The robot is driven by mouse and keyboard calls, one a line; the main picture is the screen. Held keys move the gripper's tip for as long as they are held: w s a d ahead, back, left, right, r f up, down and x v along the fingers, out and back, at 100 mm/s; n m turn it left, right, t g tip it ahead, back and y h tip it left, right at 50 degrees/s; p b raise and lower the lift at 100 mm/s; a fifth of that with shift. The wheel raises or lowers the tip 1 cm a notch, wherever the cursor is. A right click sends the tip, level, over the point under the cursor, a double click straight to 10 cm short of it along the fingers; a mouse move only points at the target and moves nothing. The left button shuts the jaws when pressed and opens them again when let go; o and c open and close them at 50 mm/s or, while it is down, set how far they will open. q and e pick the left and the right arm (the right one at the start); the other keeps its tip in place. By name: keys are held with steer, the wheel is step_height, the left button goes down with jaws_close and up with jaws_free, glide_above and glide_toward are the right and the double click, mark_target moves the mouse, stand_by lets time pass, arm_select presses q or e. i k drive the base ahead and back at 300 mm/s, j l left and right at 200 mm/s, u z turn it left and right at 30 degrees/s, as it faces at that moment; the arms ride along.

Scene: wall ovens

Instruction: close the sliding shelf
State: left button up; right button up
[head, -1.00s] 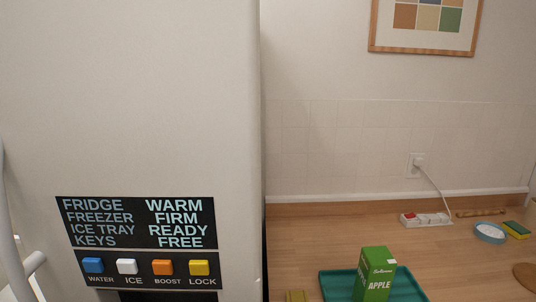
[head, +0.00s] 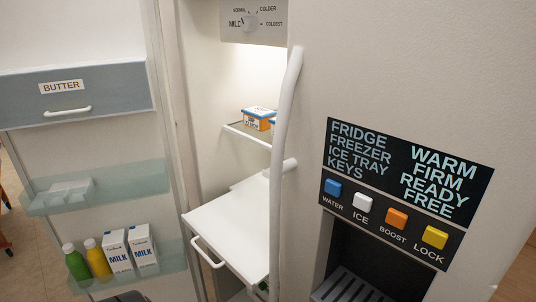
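The sliding shelf (head: 232,232) is a white flat panel inside the open fridge, in the lower middle of the head view. It sticks out toward the front left, past the fridge opening. A white bar handle (head: 207,252) is on its front edge. Its right rear part is partly hidden behind the long white door handle. Neither of my grippers can be made out. A small dark shape is cut off at the bottom edge, and I cannot tell what it is.
The open fridge door at left carries a butter compartment (head: 75,95), a clear bin (head: 65,196), and bottles and milk cartons (head: 129,250). An upper shelf holds a small box (head: 258,119). The freezer door (head: 420,70) with its long handle (head: 281,150) stands at right.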

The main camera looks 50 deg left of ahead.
mark_target(234, 226)
steer(key=u, duration=2)
